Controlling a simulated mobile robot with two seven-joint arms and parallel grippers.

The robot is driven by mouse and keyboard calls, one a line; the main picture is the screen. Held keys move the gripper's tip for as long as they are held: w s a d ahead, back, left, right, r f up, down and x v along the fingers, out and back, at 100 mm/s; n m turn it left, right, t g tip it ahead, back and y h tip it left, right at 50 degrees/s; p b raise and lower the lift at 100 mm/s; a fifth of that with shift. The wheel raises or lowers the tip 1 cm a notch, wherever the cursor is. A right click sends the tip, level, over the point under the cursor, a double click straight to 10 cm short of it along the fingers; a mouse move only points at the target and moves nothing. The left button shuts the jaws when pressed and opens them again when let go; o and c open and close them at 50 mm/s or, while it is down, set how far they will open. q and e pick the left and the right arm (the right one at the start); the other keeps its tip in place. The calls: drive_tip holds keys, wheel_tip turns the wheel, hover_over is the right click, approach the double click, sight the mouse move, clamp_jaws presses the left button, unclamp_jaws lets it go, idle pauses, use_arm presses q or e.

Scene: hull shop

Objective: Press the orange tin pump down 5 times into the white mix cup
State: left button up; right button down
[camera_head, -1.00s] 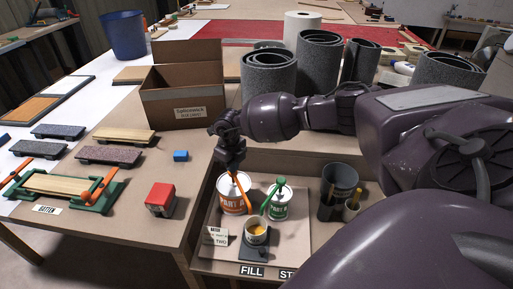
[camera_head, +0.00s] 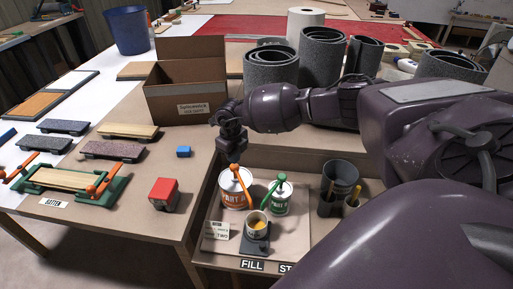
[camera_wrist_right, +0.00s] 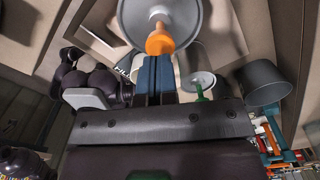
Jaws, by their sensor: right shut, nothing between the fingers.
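The orange-labelled tin (camera_head: 235,198) stands on the tray with an orange pump (camera_head: 236,174) on its lid. The white mix cup (camera_head: 252,219) sits in front of it on a small dark scale (camera_head: 256,245) and holds some yellow-orange liquid. The pump's spout slants down toward the cup. My right gripper (camera_head: 233,158) is shut and empty, pointing down just above the pump's head. In the right wrist view the shut fingers (camera_wrist_right: 156,60) are at the orange pump head (camera_wrist_right: 160,42); I cannot tell if they touch. My left gripper is not in view.
A green-labelled tin (camera_head: 281,202) with a green pump stands close to the right of the orange one. Dark grey containers (camera_head: 340,180) stand further right. A cardboard box (camera_head: 186,104) stands behind.

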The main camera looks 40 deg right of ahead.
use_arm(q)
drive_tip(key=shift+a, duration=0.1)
use_arm(e)
drive_tip(key=shift+r, duration=0.15)
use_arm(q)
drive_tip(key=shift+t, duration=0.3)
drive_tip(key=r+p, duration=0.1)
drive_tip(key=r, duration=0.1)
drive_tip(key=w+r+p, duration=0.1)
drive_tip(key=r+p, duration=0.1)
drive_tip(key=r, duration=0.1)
use_arm(e)
wheel_tip(320, 180, up, 6)
drive_tip(key=shift+f, duration=0.1)
